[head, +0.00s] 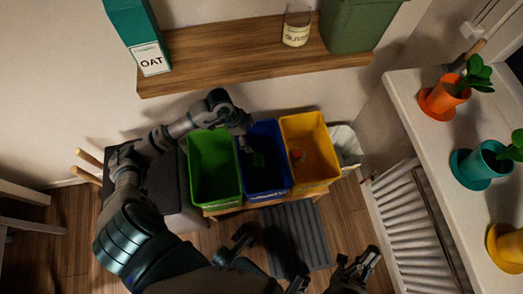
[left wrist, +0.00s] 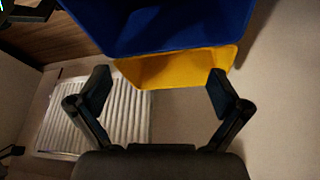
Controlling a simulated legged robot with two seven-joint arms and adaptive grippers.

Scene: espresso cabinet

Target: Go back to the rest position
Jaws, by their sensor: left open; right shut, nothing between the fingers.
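My left arm reaches up from the lower left in the head view. Its gripper (head: 243,143) is over the rear left edge of the blue bin (head: 265,183). In the left wrist view the left gripper (left wrist: 160,88) is open with nothing between its fingers. There the blue bin (left wrist: 180,25) and the yellow bin (left wrist: 175,68) show beyond the fingertips. My right gripper (head: 366,259) is low at the bottom right of the head view, shut and empty, away from the bins.
A green bin (head: 214,190) and a yellow bin (head: 318,177) flank the blue one. A wooden shelf (head: 220,68) is above, with an oat carton (head: 140,35). A radiator (head: 410,215) and potted plants stand right.

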